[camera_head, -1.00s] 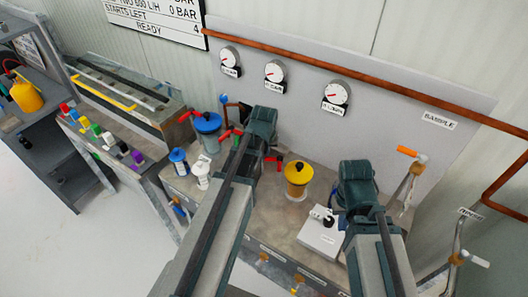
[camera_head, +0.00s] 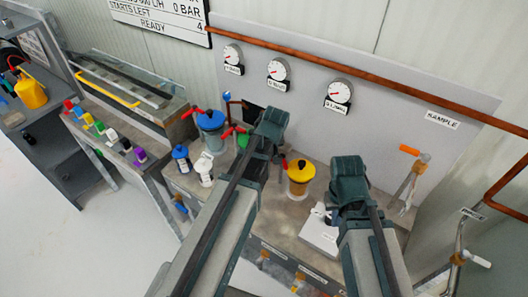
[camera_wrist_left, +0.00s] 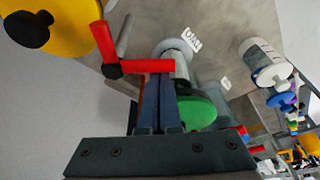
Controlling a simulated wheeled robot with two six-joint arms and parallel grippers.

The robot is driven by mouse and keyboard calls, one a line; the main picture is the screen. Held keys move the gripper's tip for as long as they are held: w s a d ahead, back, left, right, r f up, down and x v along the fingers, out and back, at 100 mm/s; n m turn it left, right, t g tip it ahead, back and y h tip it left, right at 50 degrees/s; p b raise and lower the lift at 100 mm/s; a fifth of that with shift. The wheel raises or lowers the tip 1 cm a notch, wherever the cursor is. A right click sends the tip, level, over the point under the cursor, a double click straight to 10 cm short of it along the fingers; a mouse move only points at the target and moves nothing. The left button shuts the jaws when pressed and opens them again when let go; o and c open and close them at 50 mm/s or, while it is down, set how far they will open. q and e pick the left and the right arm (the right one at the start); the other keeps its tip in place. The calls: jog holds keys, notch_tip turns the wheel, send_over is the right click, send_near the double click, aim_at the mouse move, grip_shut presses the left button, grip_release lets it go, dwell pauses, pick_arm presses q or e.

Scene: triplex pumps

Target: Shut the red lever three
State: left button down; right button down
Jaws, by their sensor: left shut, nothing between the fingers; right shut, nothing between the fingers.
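My left gripper (camera_head: 272,125) is shut and empty, over the bench between the green pump top (camera_head: 243,140) and the yellow pump top (camera_head: 301,170). In the left wrist view its fingertips (camera_wrist_left: 159,80) are at or very near one arm of a red lever (camera_wrist_left: 148,66); contact is unclear. That lever has a black hub and a second arm, beside the yellow top (camera_wrist_left: 70,30). The green top (camera_wrist_left: 196,112) is partly behind the fingers. In the head view my left gripper partly hides this lever (camera_head: 284,163). My right gripper (camera_head: 347,178) is shut and empty, right of the yellow pump.
A blue-topped vessel (camera_head: 211,122) with a red handle stands left of my left gripper, with two small bottles (camera_head: 204,168) in front. A white block (camera_head: 319,232) sits beside my right gripper. The gauge panel (camera_head: 300,120) rises behind. An orange-handled pipe (camera_head: 417,163) stands at right.

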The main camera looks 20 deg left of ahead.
pick_arm(q)
jog(key=s+n, duration=0.1)
jog(key=d+n, duration=0.1)
jog(key=n, duration=0.1)
jog(key=s+d+n+g+y, duration=0.1)
jog(key=n, duration=0.1)
jog(key=shift+s, duration=0.3)
jog(key=shift+s+d, duration=0.1)
jog(key=shift+d, duration=0.15)
jog(key=shift+r, duration=0.15)
dwell(0.6)
jog(key=p+v, duration=1.3)
jog(key=shift+r, duration=0.3)
jog(key=shift+d, duration=0.1)
